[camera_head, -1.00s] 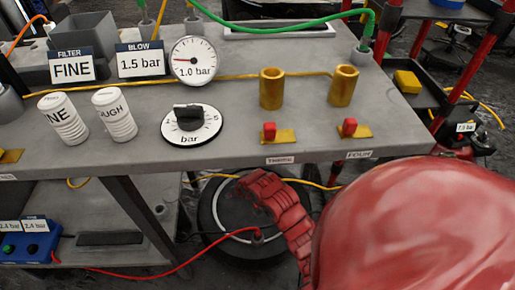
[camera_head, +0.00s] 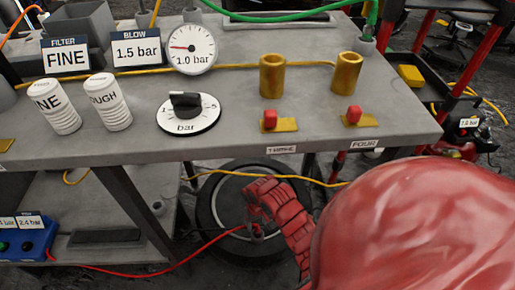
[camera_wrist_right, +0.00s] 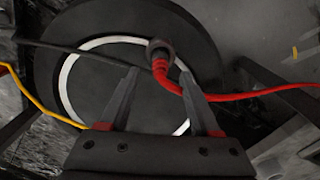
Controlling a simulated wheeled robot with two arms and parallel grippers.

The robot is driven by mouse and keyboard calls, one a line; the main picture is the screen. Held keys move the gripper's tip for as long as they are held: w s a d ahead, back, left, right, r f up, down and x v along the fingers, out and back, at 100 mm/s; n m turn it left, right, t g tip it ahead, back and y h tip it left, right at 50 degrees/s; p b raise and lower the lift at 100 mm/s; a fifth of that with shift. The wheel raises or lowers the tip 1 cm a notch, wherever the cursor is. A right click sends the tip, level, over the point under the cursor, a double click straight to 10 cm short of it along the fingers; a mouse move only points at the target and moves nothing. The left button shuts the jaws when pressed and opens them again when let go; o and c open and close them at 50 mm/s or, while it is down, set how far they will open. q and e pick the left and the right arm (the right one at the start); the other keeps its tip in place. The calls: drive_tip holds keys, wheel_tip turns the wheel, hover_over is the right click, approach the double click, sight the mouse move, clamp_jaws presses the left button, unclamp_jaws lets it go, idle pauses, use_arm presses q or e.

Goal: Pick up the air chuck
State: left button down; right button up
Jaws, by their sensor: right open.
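The air chuck is a dark, round-ended fitting on a red hose. In the right wrist view the air chuck (camera_wrist_right: 160,50) is ahead of my right gripper (camera_wrist_right: 158,78), close to the fingertips and in line with the gap between them. The fingers are apart and nothing is gripped. The red hose (camera_wrist_right: 250,96) bends away to the right there. In the head view my right gripper (camera_head: 256,232) is low beside the bench, over a black wheel (camera_head: 212,205) with a pale ring, and largely hides the chuck. My left gripper is out of view.
The grey bench (camera_head: 235,130) stands close above my right arm, with a dial, knob and two brass cylinders on it. In the head view the red hose (camera_head: 170,271) runs left toward a blue box (camera_head: 30,240). A yellow hose (camera_head: 220,173) passes under the bench edge.

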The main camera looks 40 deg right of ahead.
wheel_tip(320, 180, down, 6)
drive_tip(key=shift+s+r+b, duration=0.15)
drive_tip(key=shift+b, duration=1.1)
drive_tip(key=shift+r, duration=0.1)
clamp_jaws()
